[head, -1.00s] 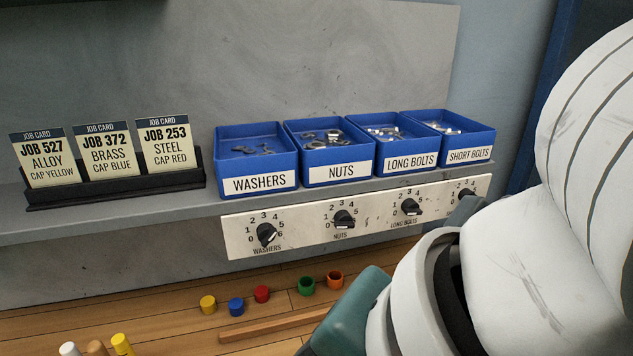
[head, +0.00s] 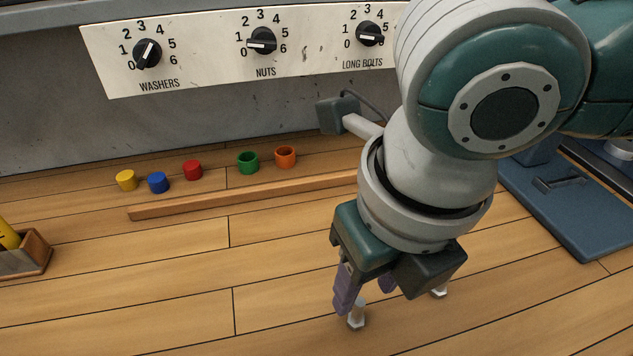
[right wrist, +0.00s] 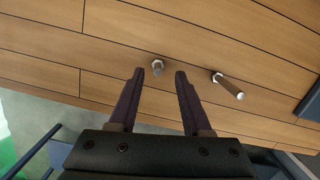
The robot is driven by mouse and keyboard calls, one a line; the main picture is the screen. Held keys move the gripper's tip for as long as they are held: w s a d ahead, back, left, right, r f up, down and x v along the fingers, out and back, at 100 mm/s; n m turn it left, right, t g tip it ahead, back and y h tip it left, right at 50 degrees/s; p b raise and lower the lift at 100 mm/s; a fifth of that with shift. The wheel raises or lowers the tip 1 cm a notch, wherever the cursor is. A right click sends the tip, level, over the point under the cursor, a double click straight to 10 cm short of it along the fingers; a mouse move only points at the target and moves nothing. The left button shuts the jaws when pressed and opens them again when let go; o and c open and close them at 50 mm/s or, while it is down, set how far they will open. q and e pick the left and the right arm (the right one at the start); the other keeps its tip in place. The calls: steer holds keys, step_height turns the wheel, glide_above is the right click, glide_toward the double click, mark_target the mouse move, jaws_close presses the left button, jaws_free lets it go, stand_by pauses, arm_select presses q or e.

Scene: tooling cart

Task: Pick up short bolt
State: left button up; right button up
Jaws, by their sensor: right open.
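A short bolt (head: 356,322) stands head down on the wooden bench top, just by the fingertips of my right gripper (head: 366,300). In the right wrist view the short bolt (right wrist: 157,67) shows between and slightly beyond the two fingertips of the right gripper (right wrist: 160,73). The right gripper is open and points down, with nothing between its fingers. My left gripper is not in view.
A wooden strip (head: 245,196) lies behind the gripper, with yellow (head: 126,181), blue (head: 158,183), red (head: 192,170), green (head: 248,163) and orange (head: 285,157) caps beyond it. A wooden box (head: 28,258) is at left. A blue plate (head: 575,215) is at right. The front bench is clear.

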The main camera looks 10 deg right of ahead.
mark_target(361, 302)
step_height(361, 302, down, 4)
steer(key=shift+w+a+f, duration=0.1)
steer(key=shift+w+a, duration=0.05)
jaws_close()
stand_by(0.3)
stand_by(0.4)
